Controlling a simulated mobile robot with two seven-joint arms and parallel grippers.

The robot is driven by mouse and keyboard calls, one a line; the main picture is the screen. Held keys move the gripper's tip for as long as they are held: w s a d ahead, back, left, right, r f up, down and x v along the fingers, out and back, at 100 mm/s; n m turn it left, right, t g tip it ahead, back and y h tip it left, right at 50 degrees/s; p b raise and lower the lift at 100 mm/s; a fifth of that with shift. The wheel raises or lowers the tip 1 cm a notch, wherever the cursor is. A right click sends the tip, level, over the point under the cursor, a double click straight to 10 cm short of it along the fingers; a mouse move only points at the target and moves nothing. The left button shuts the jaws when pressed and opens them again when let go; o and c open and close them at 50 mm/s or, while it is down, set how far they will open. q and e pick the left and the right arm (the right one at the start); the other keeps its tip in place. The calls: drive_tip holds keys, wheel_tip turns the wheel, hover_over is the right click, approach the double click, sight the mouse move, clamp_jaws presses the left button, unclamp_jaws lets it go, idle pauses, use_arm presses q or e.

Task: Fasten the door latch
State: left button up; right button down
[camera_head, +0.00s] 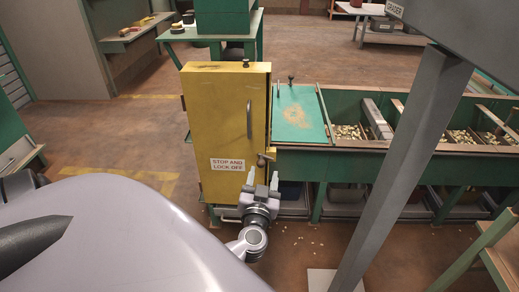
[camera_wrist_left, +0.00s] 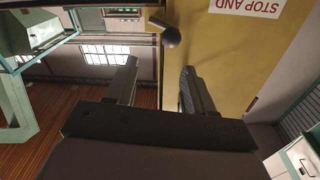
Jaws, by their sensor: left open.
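The yellow cabinet door (camera_head: 222,115) carries a vertical grey handle (camera_head: 249,118) and a "STOP AND LOCK OFF" label (camera_head: 228,164). The door looks closed against its frame. A small dark latch with a round knob (camera_head: 265,158) sits at the door's right edge, below the handle. In the left wrist view the latch's knob (camera_wrist_left: 171,38) shows just beyond the fingertips. My left gripper (camera_head: 263,178) is open and empty, just below and in front of the latch. Its spread fingers also show in the left wrist view (camera_wrist_left: 159,68), apart from the knob. My right gripper is not in view.
Green hoppers (camera_head: 345,155) with nuts stand right of the cabinet, with a teal lid (camera_head: 298,113) beside it. A slanting grey post (camera_head: 405,160) crosses the right foreground. A green bench (camera_head: 177,35) stands behind. Open floor (camera_head: 110,145) lies to the left.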

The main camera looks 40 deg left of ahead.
sight(260, 167)
use_arm(q)
drive_tip(key=shift+s+a+f+n+g+y+b, duration=0.15)
drive_tip(key=shift+a+f+g+y+b, duration=0.1)
drive_tip(key=shift+f, duration=0.25)
drive_tip(key=shift+w+a+f+n+g+y+b, duration=0.15)
drive_tip(key=shift+a+f+g, duration=0.1)
drive_tip(key=shift+f, duration=0.2)
drive_tip(key=shift+a, duration=0.2)
drive_tip(key=b+x, duration=0.3)
drive_tip(key=x, duration=0.2)
drive_tip(key=shift+w+a, duration=0.25)
drive_tip(key=shift+w, duration=0.05)
drive_tip(key=shift+w+a, duration=0.3)
drive_tip(key=shift+w, duration=0.05)
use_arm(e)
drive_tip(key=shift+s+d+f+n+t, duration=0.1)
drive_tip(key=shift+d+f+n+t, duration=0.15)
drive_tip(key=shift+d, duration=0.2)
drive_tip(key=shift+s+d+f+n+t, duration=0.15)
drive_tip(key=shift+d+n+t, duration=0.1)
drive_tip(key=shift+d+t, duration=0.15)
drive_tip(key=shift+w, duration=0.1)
use_arm(q)
clamp_jaws()
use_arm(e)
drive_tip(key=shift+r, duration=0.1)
